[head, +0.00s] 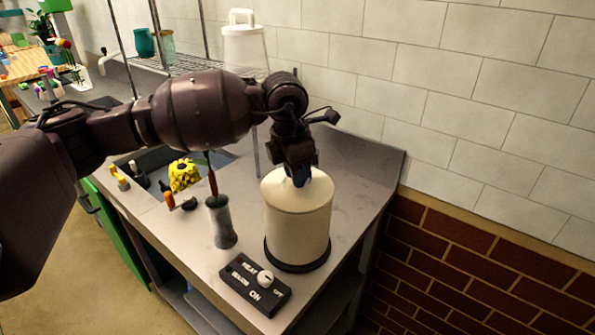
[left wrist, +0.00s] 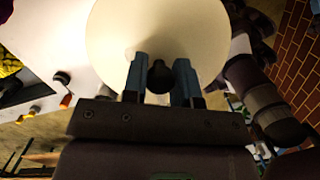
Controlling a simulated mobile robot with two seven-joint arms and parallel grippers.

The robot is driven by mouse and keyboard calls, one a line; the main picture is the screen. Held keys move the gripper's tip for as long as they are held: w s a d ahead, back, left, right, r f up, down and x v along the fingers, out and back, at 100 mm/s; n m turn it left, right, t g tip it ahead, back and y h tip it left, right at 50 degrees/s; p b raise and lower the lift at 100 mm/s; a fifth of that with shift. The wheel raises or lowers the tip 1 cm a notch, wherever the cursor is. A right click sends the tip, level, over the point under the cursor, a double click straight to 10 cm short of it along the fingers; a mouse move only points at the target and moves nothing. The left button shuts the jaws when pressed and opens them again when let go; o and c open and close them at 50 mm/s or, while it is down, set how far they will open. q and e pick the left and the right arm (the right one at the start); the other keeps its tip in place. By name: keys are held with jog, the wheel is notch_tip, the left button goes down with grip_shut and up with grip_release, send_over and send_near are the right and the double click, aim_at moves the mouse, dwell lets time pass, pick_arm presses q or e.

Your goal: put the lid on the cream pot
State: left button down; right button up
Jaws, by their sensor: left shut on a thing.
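The cream pot (head: 297,235) stands upright in a black base on the grey counter in the head view. Its cream lid (head: 285,190) lies level at the pot's top, and I see no clear gap between them. My left gripper (head: 299,178) points down over the lid. In the left wrist view, the left gripper (left wrist: 160,84) has its two blue-grey fingers shut on the lid's dark knob (left wrist: 160,76). The pale lid (left wrist: 155,30) fills the upper middle there and hides the pot. My right gripper is not in view.
A black switch box (head: 255,286) and a grey cylinder (head: 221,222) with a tool in it stand close left of the pot. A sink (head: 150,165) with a yellow item (head: 184,174) lies further left. A tiled wall (head: 480,90) bounds the right.

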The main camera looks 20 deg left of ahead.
pick_arm(q)
jog(key=shift+f, duration=0.25)
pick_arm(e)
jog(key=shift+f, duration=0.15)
pick_arm(q)
jog(key=shift+s+f, duration=0.1)
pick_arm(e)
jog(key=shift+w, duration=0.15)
pick_arm(q)
jog(key=c, duration=0.8)
grip_release()
jog(key=shift+f, duration=0.1)
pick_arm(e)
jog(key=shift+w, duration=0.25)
